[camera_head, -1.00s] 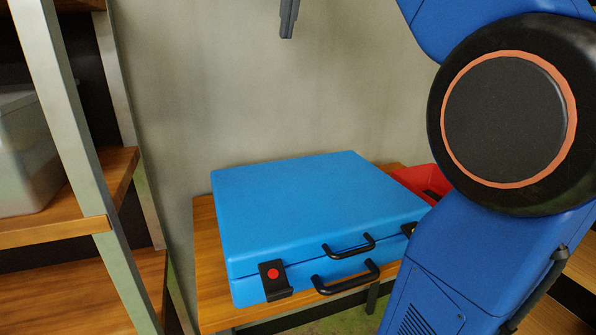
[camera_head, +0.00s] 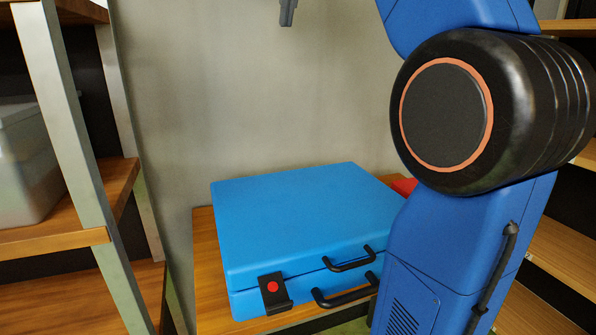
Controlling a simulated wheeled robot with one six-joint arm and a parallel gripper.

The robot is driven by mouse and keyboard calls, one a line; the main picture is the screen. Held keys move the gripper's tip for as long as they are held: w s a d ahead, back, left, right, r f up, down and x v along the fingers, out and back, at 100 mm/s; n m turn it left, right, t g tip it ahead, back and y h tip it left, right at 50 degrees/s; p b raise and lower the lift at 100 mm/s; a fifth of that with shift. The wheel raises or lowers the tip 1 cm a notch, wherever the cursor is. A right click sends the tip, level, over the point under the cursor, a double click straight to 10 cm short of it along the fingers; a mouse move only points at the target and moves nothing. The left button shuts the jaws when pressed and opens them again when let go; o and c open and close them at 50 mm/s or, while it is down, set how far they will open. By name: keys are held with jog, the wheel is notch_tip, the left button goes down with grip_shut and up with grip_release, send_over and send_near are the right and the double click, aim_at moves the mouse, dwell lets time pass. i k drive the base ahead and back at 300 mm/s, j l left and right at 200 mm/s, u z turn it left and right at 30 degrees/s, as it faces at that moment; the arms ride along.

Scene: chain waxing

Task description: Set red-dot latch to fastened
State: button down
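The blue case (camera_head: 300,220) lies with its lid down on a wooden table. The red-dot latch (camera_head: 273,292) is a black plate with a red dot on the front left of the case; I cannot tell from here whether it is fastened. Two black handles show on the front, one on the lid (camera_head: 349,261) and one on the base (camera_head: 345,296). My gripper (camera_head: 287,14) shows only as a grey finger end at the top edge, high above the case and apart from it. Its opening cannot be judged. My blue arm hides the case's right end.
The wooden table (camera_head: 207,262) bears the case. A red bin (camera_head: 404,187) is partly hidden behind my arm. At the left stands a shelf (camera_head: 65,238) with a metal post (camera_head: 72,150) and a pale container (camera_head: 25,165). The space above the case is free.

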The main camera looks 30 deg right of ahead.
aim_at(274, 297)
jog(key=k+j, duration=0.15)
jog(key=k, duration=0.35)
jog(key=k+j, duration=0.15)
jog(key=k, duration=0.35)
